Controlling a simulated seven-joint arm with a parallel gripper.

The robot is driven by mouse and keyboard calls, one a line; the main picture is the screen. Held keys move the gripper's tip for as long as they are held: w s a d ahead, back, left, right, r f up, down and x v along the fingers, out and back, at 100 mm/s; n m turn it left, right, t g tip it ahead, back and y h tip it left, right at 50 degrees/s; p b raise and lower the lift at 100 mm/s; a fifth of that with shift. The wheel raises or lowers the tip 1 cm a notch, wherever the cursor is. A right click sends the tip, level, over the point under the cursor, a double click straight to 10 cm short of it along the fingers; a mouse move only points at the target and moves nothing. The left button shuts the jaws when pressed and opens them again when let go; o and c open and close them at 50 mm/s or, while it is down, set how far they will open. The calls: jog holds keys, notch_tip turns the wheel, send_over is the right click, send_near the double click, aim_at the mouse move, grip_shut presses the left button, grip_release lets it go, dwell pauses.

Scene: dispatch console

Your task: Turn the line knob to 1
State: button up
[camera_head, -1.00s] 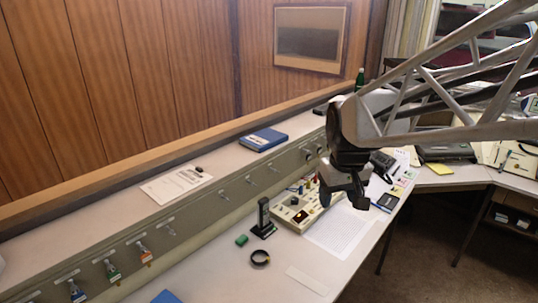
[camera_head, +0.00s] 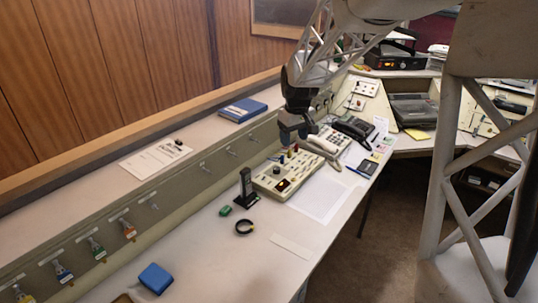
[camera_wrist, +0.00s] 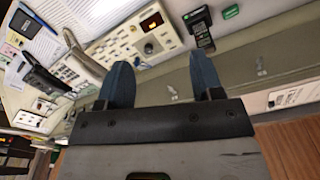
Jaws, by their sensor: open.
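A beige console box (camera_head: 270,187) with a small red display (camera_head: 283,185), small knobs and coloured pegs sits on the desk. In the wrist view the same box (camera_wrist: 128,40) shows a dark round knob (camera_wrist: 148,48) beside the red display. The lettering is too small to read, so I cannot tell which knob is the line knob or its setting. My gripper (camera_head: 290,147) is above the back of the box, close to the ledge. Its two blue-grey fingers stand apart in the wrist view (camera_wrist: 163,75), with nothing between them.
A black handset in a stand (camera_head: 246,187), a green block (camera_head: 225,211) and a black ring (camera_head: 244,227) lie left of the box. A white phone handset (camera_head: 322,146) and a dark telephone (camera_head: 352,128) are to its right. A paper sheet (camera_head: 318,195) lies in front.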

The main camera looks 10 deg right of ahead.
jog(key=w+f+n, duration=0.2)
jog(key=w+f, duration=0.7)
jog(key=w, duration=0.3)
jog(key=n+g, duration=0.1)
send_over(277, 168)
jog(key=f, duration=1.1)
jog(key=shift+w+d+f, duration=0.2)
jog(key=shift+w+f, duration=0.05)
jog(key=shift+f, duration=0.1)
jog(key=shift+f, duration=0.1)
jog(key=shift+s+a+f, duration=0.1)
jog(key=shift+f, duration=1.8)
jog(key=shift+s+a+f, duration=0.1)
jog(key=shift+f, duration=1.8)
jog(key=c, duration=0.9)
